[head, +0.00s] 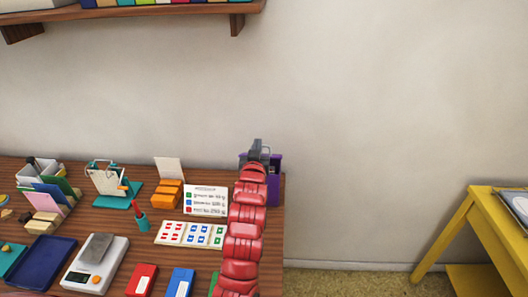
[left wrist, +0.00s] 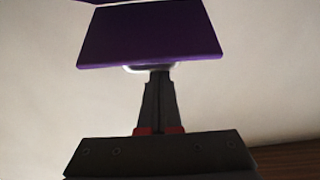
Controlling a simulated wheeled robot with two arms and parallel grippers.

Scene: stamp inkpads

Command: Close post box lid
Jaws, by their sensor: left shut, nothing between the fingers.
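The purple post box (head: 274,186) stands at the table's back right corner, largely hidden behind my red left arm. My left gripper (head: 257,146) is above the box, against the wall in the head view. In the left wrist view, the shut, empty fingers (left wrist: 160,76) point at the lower edge of a flat purple panel (left wrist: 150,36), which looks like the box's lid. The fingertips are at or just under that edge; I cannot tell if they touch it. A second purple edge shows at the top. The lid's angle is unclear in the head view. My right gripper is not in view.
A price card (head: 206,199) and a stamp sheet (head: 187,233) lie left of my arm. A yellow table (head: 470,225) stands apart at right.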

